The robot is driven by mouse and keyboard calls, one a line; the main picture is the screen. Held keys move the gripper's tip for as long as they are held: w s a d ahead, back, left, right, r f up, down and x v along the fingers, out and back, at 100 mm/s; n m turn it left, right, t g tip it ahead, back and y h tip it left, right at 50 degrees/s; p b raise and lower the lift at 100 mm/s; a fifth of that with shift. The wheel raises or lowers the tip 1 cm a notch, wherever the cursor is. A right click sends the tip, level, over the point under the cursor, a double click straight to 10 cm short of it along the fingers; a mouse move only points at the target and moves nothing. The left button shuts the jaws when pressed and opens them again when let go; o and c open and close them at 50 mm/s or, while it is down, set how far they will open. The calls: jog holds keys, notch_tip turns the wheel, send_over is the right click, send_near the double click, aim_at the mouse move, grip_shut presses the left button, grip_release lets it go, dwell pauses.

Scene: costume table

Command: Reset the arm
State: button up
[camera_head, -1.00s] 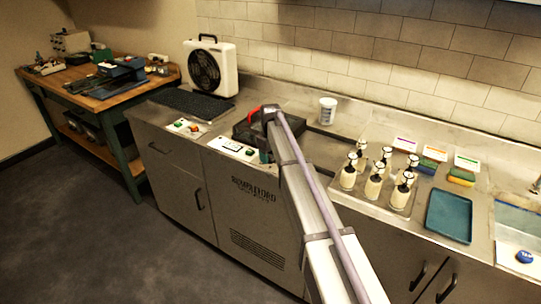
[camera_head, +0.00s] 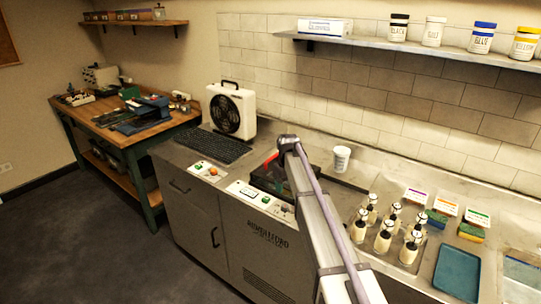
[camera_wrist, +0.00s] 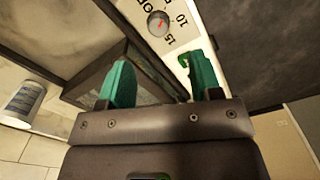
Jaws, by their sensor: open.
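My gripper (camera_wrist: 163,85) shows in the wrist view with its two green fingers apart and nothing between them. It is above the counter front, near a white control panel with a dial (camera_wrist: 158,22) and a dark-framed unit (camera_wrist: 145,75). In the head view my arm reaches up from the bottom edge to the dark unit with a red part (camera_head: 268,176). My gripper is mostly hidden there behind the arm.
Bottles stand on a tray right of my arm, beside a teal tray (camera_head: 457,272) and sponges. A white cup (camera_head: 341,158) and a box fan (camera_head: 232,110) stand along the wall. A shelf (camera_head: 420,46) with jars hangs above. A wooden workbench (camera_head: 150,132) is at left.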

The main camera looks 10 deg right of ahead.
jog(key=s+m, duration=0.4)
jog(key=s, duration=3.3)
jog(key=shift+s+m, duration=0.15)
jog(key=shift+m, duration=0.15)
jog(key=shift+r, duration=0.1)
jog(key=shift+c, duration=0.2)
